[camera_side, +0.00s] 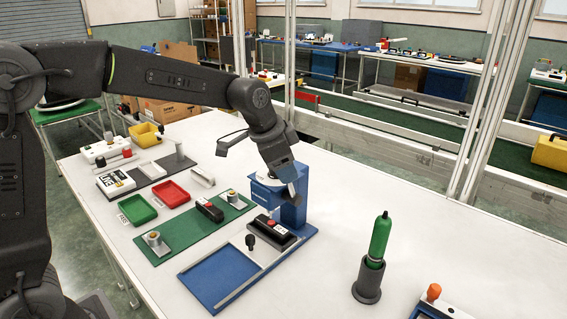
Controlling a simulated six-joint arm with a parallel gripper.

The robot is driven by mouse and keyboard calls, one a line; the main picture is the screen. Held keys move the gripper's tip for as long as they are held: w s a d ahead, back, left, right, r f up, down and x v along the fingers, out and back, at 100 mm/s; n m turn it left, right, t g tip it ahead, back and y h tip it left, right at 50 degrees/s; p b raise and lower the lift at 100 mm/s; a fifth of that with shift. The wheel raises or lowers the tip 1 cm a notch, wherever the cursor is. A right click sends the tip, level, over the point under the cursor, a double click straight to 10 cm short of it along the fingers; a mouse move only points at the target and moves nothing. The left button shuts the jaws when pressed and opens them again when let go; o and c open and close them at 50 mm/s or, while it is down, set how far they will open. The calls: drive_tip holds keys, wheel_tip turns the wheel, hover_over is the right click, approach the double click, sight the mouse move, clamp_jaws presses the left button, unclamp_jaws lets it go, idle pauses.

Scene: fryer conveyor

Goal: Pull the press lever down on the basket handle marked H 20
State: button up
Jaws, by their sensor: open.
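My gripper (291,190) is at the upper part of a blue upright fixture (292,214) and partly overlaps it. It is open, though its fingers are small and dark here. I cannot tell whether it touches the fixture. I cannot make out a basket handle, a press lever or a marking H 20.
A green board (182,235) with a black block lies left of the fixture. Green (137,211) and red (170,193) trays and a yellow bin (145,134) lie behind it. A green bottle (380,240) stands in a dark holder at right. The white table between is clear.

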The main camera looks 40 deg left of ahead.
clamp_jaws()
idle(0.3)
drive_tip(key=shift+s, duration=0.1)
